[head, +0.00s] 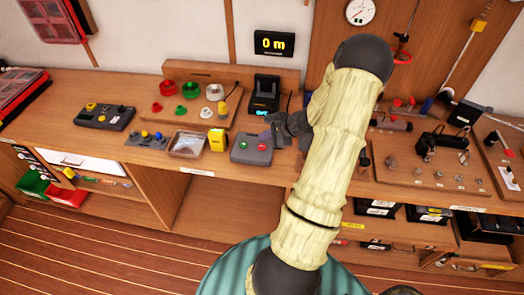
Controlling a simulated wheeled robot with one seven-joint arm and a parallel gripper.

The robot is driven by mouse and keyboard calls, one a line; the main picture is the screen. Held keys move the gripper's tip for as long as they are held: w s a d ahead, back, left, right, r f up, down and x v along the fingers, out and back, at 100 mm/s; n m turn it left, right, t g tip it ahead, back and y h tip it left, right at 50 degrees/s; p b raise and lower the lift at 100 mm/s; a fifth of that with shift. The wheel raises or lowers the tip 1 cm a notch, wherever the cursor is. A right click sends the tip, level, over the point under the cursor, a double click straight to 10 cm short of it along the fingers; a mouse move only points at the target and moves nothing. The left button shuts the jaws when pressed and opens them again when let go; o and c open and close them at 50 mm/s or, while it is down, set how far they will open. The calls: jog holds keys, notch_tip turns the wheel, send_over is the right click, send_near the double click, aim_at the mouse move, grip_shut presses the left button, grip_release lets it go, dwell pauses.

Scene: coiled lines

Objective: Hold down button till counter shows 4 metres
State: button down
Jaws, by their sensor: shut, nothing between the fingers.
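The counter (273,43) is a black display on the wall and reads "0 m" in yellow. A grey control box (250,157) lies near the front edge of the bench. It has a green button (243,144) on the left and a red button (262,147) on the right. My gripper (270,132) is shut and empty, just above and right of the box's back right corner. I cannot tell from this view whether it touches the box. My pale-sleeved arm reaches up across the picture and hides part of the bench to the right.
A yellow block (217,140) and a shallow tray (187,145) stand left of the box. A black device (265,93) stands behind it. Boards with fittings fill the right side.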

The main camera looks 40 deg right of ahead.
aim_at(259, 145)
jog(key=shift+f+b, duration=0.6)
jog(key=shift+f, duration=0.35)
jog(key=shift+f, duration=0.15)
dwell(1.2)
jog(key=shift+f+b, duration=0.3)
jog(key=shift+b, duration=0.35)
jog(key=shift+f+b, duration=0.4)
jog(key=shift+b, duration=0.15)
dwell(4.5)
